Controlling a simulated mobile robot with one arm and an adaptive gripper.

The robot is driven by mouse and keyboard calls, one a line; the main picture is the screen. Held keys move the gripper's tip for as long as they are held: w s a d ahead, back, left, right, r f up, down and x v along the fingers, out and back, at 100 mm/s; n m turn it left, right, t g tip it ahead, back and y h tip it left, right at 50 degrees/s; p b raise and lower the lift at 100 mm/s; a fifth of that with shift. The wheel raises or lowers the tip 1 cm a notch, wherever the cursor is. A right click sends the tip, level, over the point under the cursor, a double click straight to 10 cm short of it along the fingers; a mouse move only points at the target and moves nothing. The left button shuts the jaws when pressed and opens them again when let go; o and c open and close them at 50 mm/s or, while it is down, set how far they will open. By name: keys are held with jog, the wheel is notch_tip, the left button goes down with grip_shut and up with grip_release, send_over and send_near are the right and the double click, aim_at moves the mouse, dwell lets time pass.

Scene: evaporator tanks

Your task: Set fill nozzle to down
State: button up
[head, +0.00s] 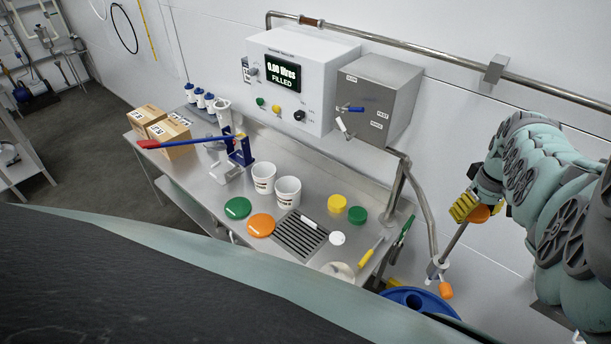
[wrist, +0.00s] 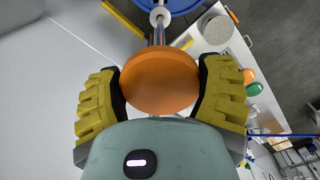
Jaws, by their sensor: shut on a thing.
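My gripper (head: 466,207) is at the right in the head view, its ribbed yellow fingers shut on a round orange knob (head: 480,214). In the wrist view the gripper (wrist: 160,88) has one finger on each side of the orange knob (wrist: 158,80), which fills the middle. A metal rod (head: 455,241) runs from the knob down and left to a joint (head: 435,269) on a steel pipe (head: 425,210). The rod is tilted. I cannot tell which part is the nozzle outlet.
A blue drum (head: 413,300) stands below the joint. A steel bench (head: 205,180) to the left holds white buckets (head: 288,191), coloured lids and tools. A control box (head: 290,80) reads 0.00 litres, FILLED.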

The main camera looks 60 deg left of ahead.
aim_at(442, 262)
notch_tip(442, 262, down, 20)
jog(key=b, duration=1.8)
jog(key=shift+d+f, duration=0.1)
jog(key=shift+f, duration=0.15)
jog(key=o, duration=1.2)
jog(key=shift+o, duration=0.2)
jog(key=shift+r, duration=0.15)
notch_tip(442, 262, up, 12)
